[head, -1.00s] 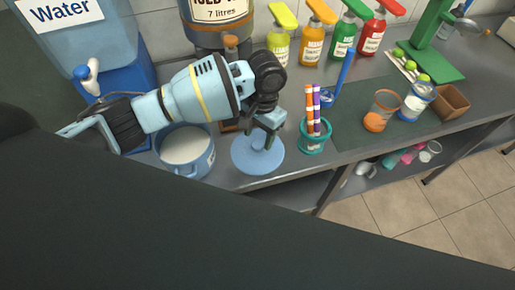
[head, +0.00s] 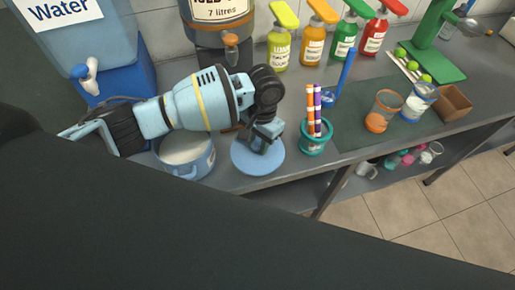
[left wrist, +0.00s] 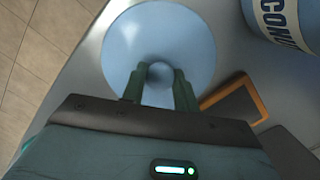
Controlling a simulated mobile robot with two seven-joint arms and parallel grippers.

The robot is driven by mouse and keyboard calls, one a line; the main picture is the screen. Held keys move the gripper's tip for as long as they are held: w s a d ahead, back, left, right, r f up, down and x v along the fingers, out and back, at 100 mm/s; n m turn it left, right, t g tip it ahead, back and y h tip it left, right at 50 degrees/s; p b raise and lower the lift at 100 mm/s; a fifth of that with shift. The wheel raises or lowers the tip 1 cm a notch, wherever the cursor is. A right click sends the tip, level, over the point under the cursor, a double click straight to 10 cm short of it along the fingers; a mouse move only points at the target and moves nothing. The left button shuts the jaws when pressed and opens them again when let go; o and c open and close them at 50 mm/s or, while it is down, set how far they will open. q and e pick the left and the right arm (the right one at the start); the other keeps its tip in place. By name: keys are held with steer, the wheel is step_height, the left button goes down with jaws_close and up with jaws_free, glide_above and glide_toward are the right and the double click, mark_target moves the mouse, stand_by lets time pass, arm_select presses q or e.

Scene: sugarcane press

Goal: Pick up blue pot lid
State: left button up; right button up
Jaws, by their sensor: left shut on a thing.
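The blue pot lid (head: 258,160) is a light blue disc on the grey counter, near its front edge. It also shows in the left wrist view (left wrist: 190,40), with its round knob (left wrist: 161,74) between my fingers. My left gripper (head: 262,142) points down at the lid from above and is shut on the knob. The same gripper shows in the left wrist view (left wrist: 160,88), one green finger on each side of the knob. The blue pot (head: 187,157) stands open to the left of the lid, with white contents. My right gripper is not in view.
A teal cup of striped straws (head: 313,143) stands close right of the lid. A water dispenser (head: 85,50) and an iced drink dispenser (head: 219,20) stand behind. Several syrup bottles (head: 313,42) line the back. A wood-edged item (left wrist: 235,98) lies near the lid.

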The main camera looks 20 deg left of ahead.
mark_target(258, 147)
arm_select(q)
steer(key=shift+r, duration=0.1)
steer(key=shift+r, duration=0.4)
steer(key=r, duration=0.2)
steer(key=shift+s+d+r, duration=0.2)
steer(key=shift+d+r, duration=0.1)
steer(key=shift+r, duration=0.1)
steer(key=s+d+r+p, duration=0.1)
steer(key=s+d, duration=0.9)
steer(key=d, duration=0.1)
steer(key=shift+d, duration=0.25)
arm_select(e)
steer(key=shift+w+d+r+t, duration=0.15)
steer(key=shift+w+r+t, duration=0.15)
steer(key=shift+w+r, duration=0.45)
